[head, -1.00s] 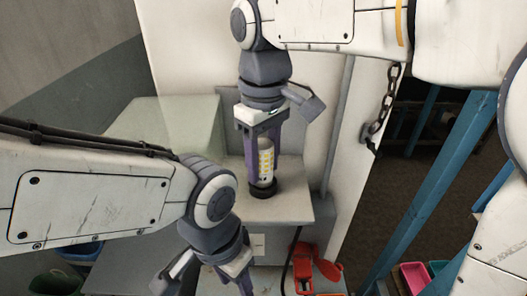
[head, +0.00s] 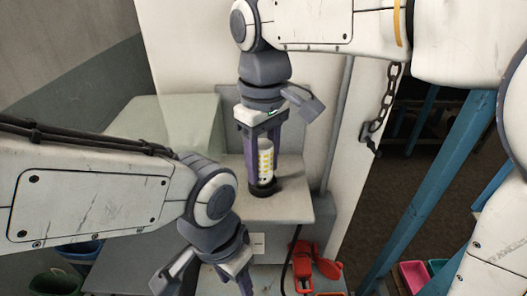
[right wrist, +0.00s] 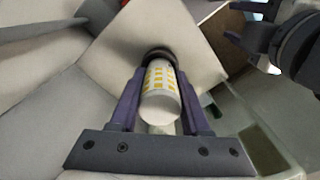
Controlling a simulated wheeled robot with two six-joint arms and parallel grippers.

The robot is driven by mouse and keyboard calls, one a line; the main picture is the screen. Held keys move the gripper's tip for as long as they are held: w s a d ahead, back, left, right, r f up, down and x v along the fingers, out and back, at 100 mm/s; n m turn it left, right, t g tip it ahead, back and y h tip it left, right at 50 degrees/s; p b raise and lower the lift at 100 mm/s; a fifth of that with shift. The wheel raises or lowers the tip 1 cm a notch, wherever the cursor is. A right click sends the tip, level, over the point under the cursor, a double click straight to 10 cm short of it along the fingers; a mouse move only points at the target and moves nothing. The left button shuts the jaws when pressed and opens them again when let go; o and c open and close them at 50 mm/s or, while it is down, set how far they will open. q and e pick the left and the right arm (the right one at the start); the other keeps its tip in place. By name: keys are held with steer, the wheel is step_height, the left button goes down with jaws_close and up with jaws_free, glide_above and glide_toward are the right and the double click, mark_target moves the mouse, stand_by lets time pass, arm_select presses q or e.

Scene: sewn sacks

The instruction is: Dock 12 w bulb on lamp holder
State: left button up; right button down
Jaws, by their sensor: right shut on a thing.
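The bulb, a white cylinder with rows of yellow squares (head: 266,160), stands nearly upright over the black round lamp holder (head: 263,190) on a pale shelf. My right gripper (head: 262,168) points down from above and is shut on the bulb, one finger on each side. In the right wrist view the bulb (right wrist: 161,92) lies between the purple fingers, its far end at the dark holder ring (right wrist: 159,55). The bulb's base is hidden, so I cannot tell how deep it sits. My left gripper (head: 242,284) is low in the head view, its fingertips cut off by the bottom edge.
A pale box-like block (head: 170,125) stands left of the shelf (head: 295,207). A red open-lidded item (head: 303,262) is below right. A chain (head: 378,115) hangs at the right by blue posts (head: 430,180). Coloured bins (head: 413,275) are at lower right.

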mark_target(262, 144)
steer(key=shift+f, duration=0.4)
steer(key=c, duration=0.7)
jaws_free()
steer(key=shift+o, duration=0.2)
step_height(262, 144, up, 3)
steer(key=p, duration=0.2)
steer(key=shift+r+p, duration=0.2)
steer(key=shift+p, duration=0.2)
steer(key=shift+r+p, duration=0.9)
steer(key=shift+r, duration=2.9)
